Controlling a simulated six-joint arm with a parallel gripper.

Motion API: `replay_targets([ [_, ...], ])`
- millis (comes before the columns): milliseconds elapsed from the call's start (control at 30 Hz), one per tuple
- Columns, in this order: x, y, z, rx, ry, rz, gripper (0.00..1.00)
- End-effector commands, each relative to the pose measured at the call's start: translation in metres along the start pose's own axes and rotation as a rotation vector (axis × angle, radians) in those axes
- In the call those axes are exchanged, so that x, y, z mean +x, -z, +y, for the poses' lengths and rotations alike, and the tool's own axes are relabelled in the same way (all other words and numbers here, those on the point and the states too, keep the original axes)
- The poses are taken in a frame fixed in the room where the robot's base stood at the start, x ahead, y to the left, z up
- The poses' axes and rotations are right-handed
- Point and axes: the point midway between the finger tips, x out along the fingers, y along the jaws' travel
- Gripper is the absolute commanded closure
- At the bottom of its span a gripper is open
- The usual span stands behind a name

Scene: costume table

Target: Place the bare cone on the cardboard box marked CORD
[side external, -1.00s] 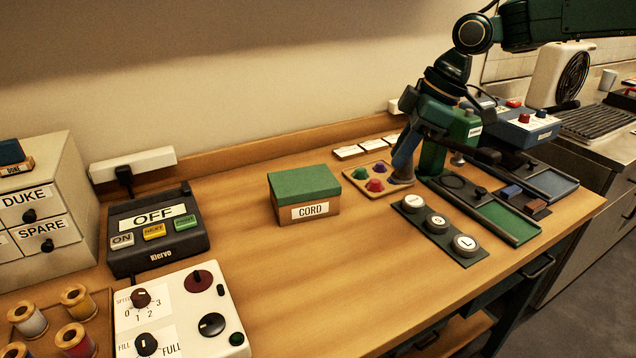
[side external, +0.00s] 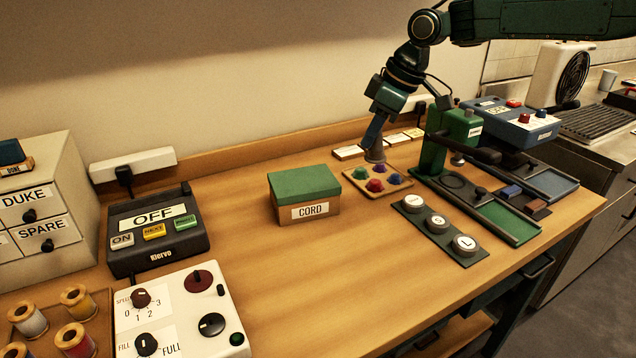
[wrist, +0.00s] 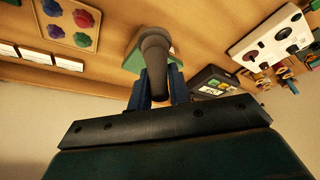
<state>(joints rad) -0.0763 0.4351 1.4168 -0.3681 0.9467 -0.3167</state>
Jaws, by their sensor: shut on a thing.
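My gripper (side external: 374,140) is shut on a plain grey-brown cone (side external: 375,154), which hangs from the fingers above the back of the wooden tray, to the right of the box. In the wrist view the cone (wrist: 154,58) sits between my blue fingers (wrist: 157,98). The cardboard box marked CORD (side external: 310,211) stands left of my gripper with a flat green lid (side external: 303,181). Nothing lies on the lid in the side view. In the wrist view the green lid (wrist: 133,62) shows partly behind the cone.
A wooden tray (side external: 379,194) holds several coloured pieces below my gripper. White cards (side external: 348,152) lie behind it. A panel with round grey buttons (side external: 437,222) and a green machine (side external: 462,128) stand right. The OFF unit (side external: 155,240) is left; bare table lies before the box.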

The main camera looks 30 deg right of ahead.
Motion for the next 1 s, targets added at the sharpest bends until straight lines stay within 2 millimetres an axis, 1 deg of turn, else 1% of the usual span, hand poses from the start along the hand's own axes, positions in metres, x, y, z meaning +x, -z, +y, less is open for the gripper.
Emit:
replay_targets([
  [33,0.005,0.008,0.007,0.023,-0.010,-0.002,1.00],
  [200,0.019,0.029,0.026,0.103,-0.043,-0.003,1.00],
  [400,0.036,0.053,0.045,0.199,-0.080,0.001,1.00],
  [600,0.053,0.073,0.061,0.294,-0.112,0.010,1.00],
  [800,0.064,0.085,0.069,0.359,-0.131,0.018,1.00],
  [1000,0.069,0.089,0.072,0.387,-0.138,0.022,1.00],
])
